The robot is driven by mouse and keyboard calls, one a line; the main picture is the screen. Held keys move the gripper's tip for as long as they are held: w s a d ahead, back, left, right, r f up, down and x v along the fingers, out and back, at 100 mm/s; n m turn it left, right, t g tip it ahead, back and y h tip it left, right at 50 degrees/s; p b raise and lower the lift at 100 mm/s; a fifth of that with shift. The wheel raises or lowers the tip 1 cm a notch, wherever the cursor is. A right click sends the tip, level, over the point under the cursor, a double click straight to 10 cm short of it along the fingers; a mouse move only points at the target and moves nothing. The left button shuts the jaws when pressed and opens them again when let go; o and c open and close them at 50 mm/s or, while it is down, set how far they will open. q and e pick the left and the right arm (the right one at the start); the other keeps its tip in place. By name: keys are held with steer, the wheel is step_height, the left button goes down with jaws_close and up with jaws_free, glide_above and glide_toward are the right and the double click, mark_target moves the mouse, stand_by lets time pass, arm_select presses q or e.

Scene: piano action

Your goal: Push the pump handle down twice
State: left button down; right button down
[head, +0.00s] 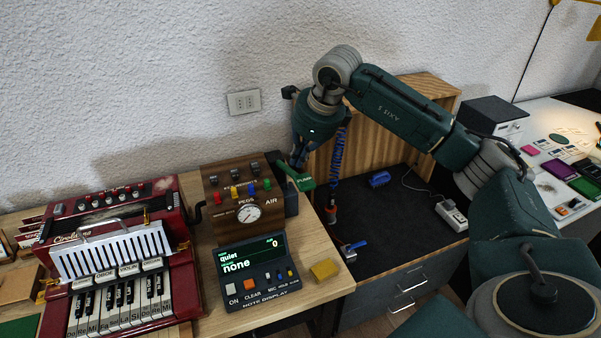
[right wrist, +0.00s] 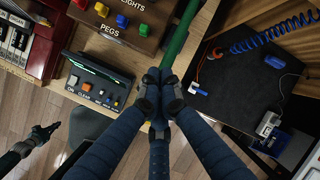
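The green pump handle (head: 298,177) sticks out at the right of the brown wooden box (head: 236,196), tilted down toward the right. It also shows in the right wrist view as a green bar (right wrist: 181,37) running to my fingertips. My right gripper (head: 297,158) is at the handle in the head view. In the right wrist view the right gripper (right wrist: 158,76) has its fingertips drawn together at the handle's near end, hiding part of it. I cannot tell whether they touch it. A dark gripper, apparently my left (right wrist: 45,132), shows at the left of that view, apart from the handle.
A red accordion (head: 115,250) stands left of the box. A note display (head: 255,268) and a yellow block (head: 324,270) are in front. A dark mat (head: 385,215) with a blue coiled cord (head: 337,155) and a power strip (head: 452,214) lies to the right.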

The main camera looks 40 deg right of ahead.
mark_target(305, 179)
steer(key=shift+f, duration=0.1)
steer(key=shift+s+f+b, duration=0.15)
steer(key=shift+f+b, duration=0.1)
steer(key=shift+b, duration=0.1)
steer(key=shift+s+a+f+b, duration=0.1)
steer(key=shift+s+f+b, duration=0.3)
steer(key=shift+f+b, duration=0.55)
steer(key=shift+s+a+f+b, duration=0.15)
steer(key=shift+s+f+b, duration=0.3)
steer(key=shift+f+b, duration=0.45)
steer(key=shift+s+a+f+b, duration=0.1)
steer(key=shift+s+f+b, duration=0.3)
steer(key=shift+f+b, duration=0.5)
stand_by(3.1)
steer(key=shift+f, duration=0.15)
steer(key=shift+w+d+r+p, duration=0.1)
steer(key=shift+w+r+p, duration=0.25)
steer(key=shift+r+p, duration=0.65)
steer(key=shift+w+d+r+p, duration=0.1)
steer(key=shift+w+r+p, duration=0.3)
steer(key=shift+r+p, duration=0.65)
steer(key=shift+w+d+r+p, duration=0.1)
steer(key=shift+w+r+p, duration=0.25)
steer(key=shift+r+p, duration=0.65)
steer(key=shift+w+r, duration=0.15)
steer(key=shift+r, duration=0.1)
